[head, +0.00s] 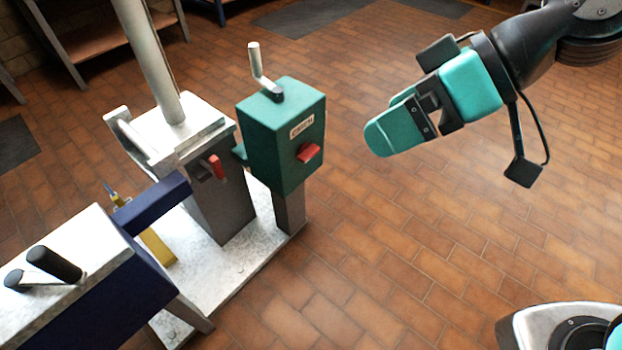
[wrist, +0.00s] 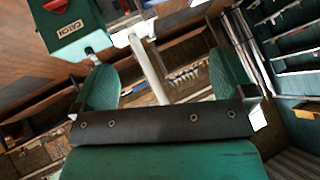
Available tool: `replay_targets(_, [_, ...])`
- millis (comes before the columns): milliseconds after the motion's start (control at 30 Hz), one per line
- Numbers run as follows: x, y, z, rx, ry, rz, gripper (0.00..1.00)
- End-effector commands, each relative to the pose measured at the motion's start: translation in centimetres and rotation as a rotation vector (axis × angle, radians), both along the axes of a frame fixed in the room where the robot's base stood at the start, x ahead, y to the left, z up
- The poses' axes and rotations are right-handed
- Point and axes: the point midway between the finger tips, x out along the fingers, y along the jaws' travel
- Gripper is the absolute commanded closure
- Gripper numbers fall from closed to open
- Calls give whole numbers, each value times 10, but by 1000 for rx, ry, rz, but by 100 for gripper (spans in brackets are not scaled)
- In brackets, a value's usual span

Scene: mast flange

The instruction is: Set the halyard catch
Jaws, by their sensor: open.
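A green box (head: 275,135) labelled CATCH stands on a grey post, right of the mast. A red lever (head: 309,152) sticks out of its labelled face, and a silver crank handle (head: 259,66) stands up on its top. The box also shows at the upper left of the wrist view (wrist: 72,38), its red lever (wrist: 58,5) cut off by the frame edge. My gripper (head: 393,127) is open and empty, in the air right of the box and apart from it. Its two green fingers (wrist: 163,80) are spread in the wrist view.
A grey block (head: 200,150) with another red lever (head: 216,167) holds the mast (head: 150,60). A blue winch-like unit with a black-handled crank (head: 54,263) stands at lower left. The brick floor to the right is clear.

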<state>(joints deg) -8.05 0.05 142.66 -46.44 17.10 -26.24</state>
Motion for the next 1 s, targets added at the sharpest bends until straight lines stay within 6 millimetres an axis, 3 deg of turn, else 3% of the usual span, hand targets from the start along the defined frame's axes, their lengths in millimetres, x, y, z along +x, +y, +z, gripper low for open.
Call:
replay_targets(33, [9,4,-45,41,-25,10,0])
replay_targets(367, [70,21,-172,319,-275,4,0])
replay_targets(700, [140,1,-304,503,-549,-168,0])
replay_targets(833, [162,-13,-341,531,-631,-251,0])
replay_targets(1000, [179,-27,-367,540,-694,-321,0])
